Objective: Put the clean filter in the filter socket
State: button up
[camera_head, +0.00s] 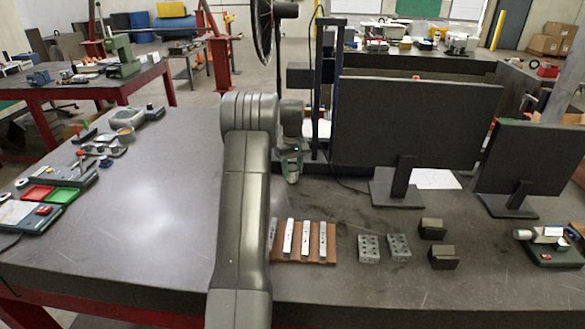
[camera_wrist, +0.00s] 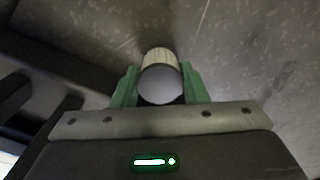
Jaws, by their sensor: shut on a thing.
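My gripper (camera_head: 291,168) hangs over the back middle of the table, in front of the dark upright frame. In the wrist view its green fingers (camera_wrist: 160,88) are shut on the filter (camera_wrist: 159,58), a short cylinder with a pale ribbed side and a smooth grey end. The filter points away from the wrist above the grey tabletop. In the head view it is too small to make out clearly. I cannot pick out the filter socket for certain in either view.
On the grey table (camera_head: 170,215), two monitors (camera_head: 415,118) stand at the right, beside the frame (camera_head: 326,90). A brown board (camera_head: 328,256) with metal bars, drilled blocks (camera_head: 368,248) and dark blocks (camera_head: 433,229) lie in front. Red and green trays (camera_head: 60,196) are left. The left middle is clear.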

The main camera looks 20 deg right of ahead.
jog(key=shift+f, duration=0.15)
jog(key=o, duration=1)
jog(key=shift+c, duration=0.2)
